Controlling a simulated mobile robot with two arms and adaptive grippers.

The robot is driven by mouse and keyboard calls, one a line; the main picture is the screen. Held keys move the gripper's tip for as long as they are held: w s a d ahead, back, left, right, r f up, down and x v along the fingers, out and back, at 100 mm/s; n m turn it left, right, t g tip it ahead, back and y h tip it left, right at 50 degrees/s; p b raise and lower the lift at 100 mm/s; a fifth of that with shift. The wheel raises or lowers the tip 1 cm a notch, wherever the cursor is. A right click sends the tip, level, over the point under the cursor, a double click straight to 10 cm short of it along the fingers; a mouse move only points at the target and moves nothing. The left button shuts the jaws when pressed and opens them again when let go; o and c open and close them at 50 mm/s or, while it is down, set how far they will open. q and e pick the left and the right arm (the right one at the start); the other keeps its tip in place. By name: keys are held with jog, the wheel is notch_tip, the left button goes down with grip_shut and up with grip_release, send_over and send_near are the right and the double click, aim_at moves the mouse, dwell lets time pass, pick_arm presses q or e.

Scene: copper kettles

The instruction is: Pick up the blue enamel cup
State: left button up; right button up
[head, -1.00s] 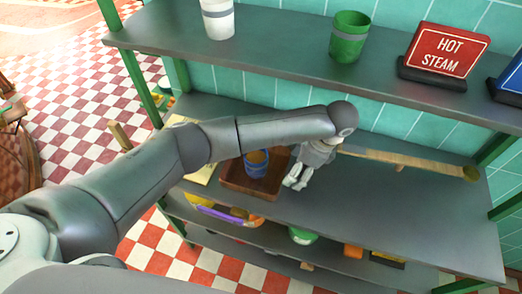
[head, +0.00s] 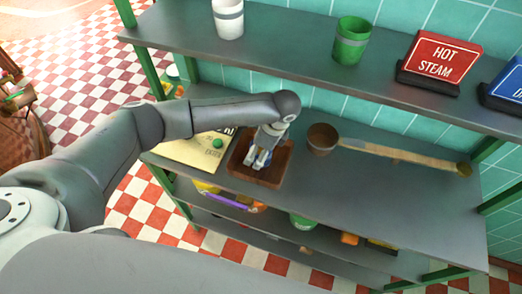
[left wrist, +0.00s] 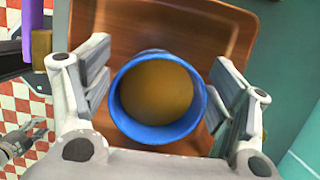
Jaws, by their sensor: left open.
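The blue enamel cup (left wrist: 157,137) stands upright on a brown wooden tray (left wrist: 180,22), with a brownish inside. In the left wrist view it sits between the two spread fingers of my left gripper (left wrist: 158,100), with small gaps at both sides. In the head view my left gripper (head: 261,158) points down over the tray (head: 281,174) on the middle shelf and hides most of the cup. A grey jointed piece at the lower left of the left wrist view looks like my right gripper (left wrist: 28,140); its fingers are too small to read.
A copper pan (head: 322,139) with a long wooden handle lies right of the tray. A yellowish booklet (head: 190,153) lies left of it. The upper shelf (head: 285,48) above holds a white cup (head: 228,20), a green cup (head: 350,42) and a red sign (head: 441,56).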

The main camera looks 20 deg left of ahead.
pick_arm(q)
jog(key=shift+x, duration=1.05)
jog(key=shift+d, duration=0.15)
jog(key=c, duration=1.1)
